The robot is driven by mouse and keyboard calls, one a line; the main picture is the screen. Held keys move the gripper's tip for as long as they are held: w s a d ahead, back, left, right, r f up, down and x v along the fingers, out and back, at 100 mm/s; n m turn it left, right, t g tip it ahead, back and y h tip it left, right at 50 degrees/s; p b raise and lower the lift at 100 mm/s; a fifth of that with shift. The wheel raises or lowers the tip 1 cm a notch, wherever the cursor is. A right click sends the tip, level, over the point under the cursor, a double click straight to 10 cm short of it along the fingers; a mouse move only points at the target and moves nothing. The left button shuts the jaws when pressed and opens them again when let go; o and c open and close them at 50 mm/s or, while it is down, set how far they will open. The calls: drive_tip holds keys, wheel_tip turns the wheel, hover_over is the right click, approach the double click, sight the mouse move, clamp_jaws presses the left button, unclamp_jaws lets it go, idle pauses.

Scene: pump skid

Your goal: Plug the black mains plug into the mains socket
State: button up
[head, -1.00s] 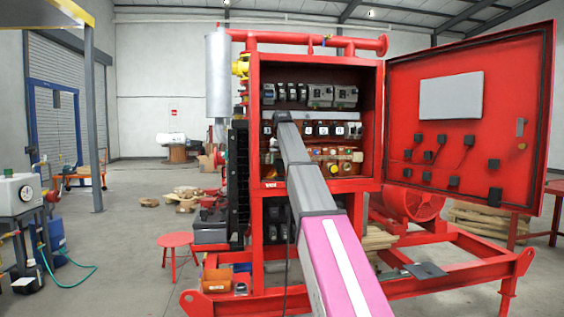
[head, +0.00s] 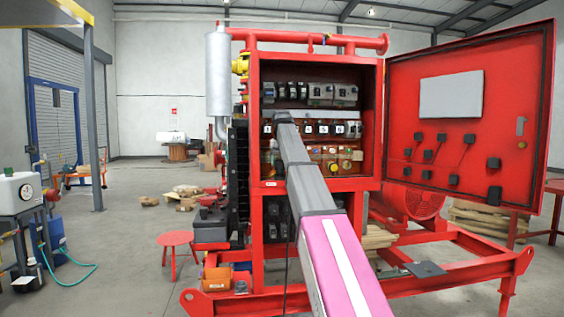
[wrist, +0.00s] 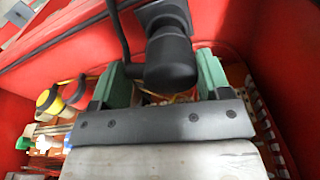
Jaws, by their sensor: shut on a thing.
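My gripper (wrist: 165,80) has two green fingers and is shut on the black mains plug (wrist: 170,60) in the wrist view. The plug shows as a dark round body with a squarer black part above it. A black cable (wrist: 120,35) runs up beside it. In the head view my arm reaches into the red cabinet, and its own links hide the gripper and plug. I cannot pick out the mains socket for certain in either view. Whether the plug touches a socket cannot be told.
The open red cabinet (head: 377,120) holds rows of breakers (head: 325,92) and several white-faced fittings (head: 323,129). Its red door (head: 460,130) stands open at the right. The cabinet's red walls are close around my gripper. A red stool (head: 174,240) stands at the left.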

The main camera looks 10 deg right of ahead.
drive_tip(key=shift+f, duration=1.25)
idle(0.3)
drive_tip(key=o, duration=1.1)
drive_tip(key=shift+r, duration=0.1)
